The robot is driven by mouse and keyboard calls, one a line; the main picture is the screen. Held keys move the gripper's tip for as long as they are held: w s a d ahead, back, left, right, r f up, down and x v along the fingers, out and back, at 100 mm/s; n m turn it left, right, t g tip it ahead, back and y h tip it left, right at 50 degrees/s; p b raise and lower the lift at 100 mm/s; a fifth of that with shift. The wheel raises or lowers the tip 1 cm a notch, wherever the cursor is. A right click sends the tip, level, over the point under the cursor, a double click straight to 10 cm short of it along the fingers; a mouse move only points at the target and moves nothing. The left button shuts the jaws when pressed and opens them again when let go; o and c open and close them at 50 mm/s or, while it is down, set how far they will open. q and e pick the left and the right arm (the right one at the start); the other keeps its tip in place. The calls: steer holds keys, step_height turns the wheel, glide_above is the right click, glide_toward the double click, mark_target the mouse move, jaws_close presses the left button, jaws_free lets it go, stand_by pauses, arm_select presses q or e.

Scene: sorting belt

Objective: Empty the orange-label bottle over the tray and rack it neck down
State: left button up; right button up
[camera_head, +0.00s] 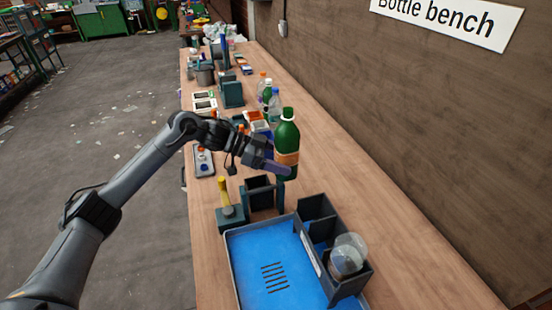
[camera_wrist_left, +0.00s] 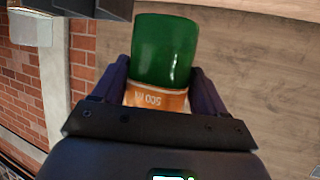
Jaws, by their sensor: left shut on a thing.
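The orange-label bottle (camera_head: 287,139) is green with a green cap and stands upright in the head view. My left gripper (camera_head: 278,168) is shut on it at the label. In the left wrist view the green bottle (camera_wrist_left: 165,50) sits between the two fingers of my left gripper (camera_wrist_left: 165,88), with part of the orange label showing. The blue tray (camera_head: 252,252) lies on the bench nearer the camera. A dark rack (camera_head: 318,207) with compartments stands along the tray's right side. A clear, rounded, see-through object (camera_head: 349,253) sits in its near compartment. My right gripper is out of view.
The wooden bench (camera_head: 390,232) is clear to the right of the rack. A dark open holder (camera_head: 262,194) and a yellow-handled tool on a block (camera_head: 224,194) stand behind the tray. Other bottles (camera_head: 268,97) and bins stand farther back. A wall (camera_head: 440,120) runs along the right.

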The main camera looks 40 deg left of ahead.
arm_select(q)
steer(key=shift+d+r, duration=0.1)
steer(key=shift+d, duration=0.45)
steer(key=d+n, duration=0.1)
steer(key=s+d+n+t+y, duration=0.1)
steer(key=s+d+t+y, duration=0.1)
steer(key=d, duration=0.1)
steer(key=shift+r+n, duration=0.2)
steer(key=shift+n, duration=0.2)
steer(key=d+n+t+y, duration=0.1)
steer(key=d+n+y, duration=0.1)
steer(key=d, duration=0.1)
steer(key=s+d+r+n+t+y, duration=0.1)
steer(key=d+n+y, duration=0.1)
steer(key=d, duration=0.2)
steer(key=s+d+r+n+y, duration=0.1)
steer(key=d+n+y, duration=0.1)
steer(key=d+y, duration=0.1)
steer(key=shift+s+d+r+t, duration=0.15)
steer(key=shift+d+t, duration=0.1)
steer(key=shift+t, duration=0.15)
steer(key=shift+s+d+n+y, duration=0.2)
steer(key=shift+d+n+y, duration=0.55)
steer(key=shift+d, duration=0.25)
steer(key=shift+d+r, duration=0.15)
steer(key=shift+d, duration=0.05)
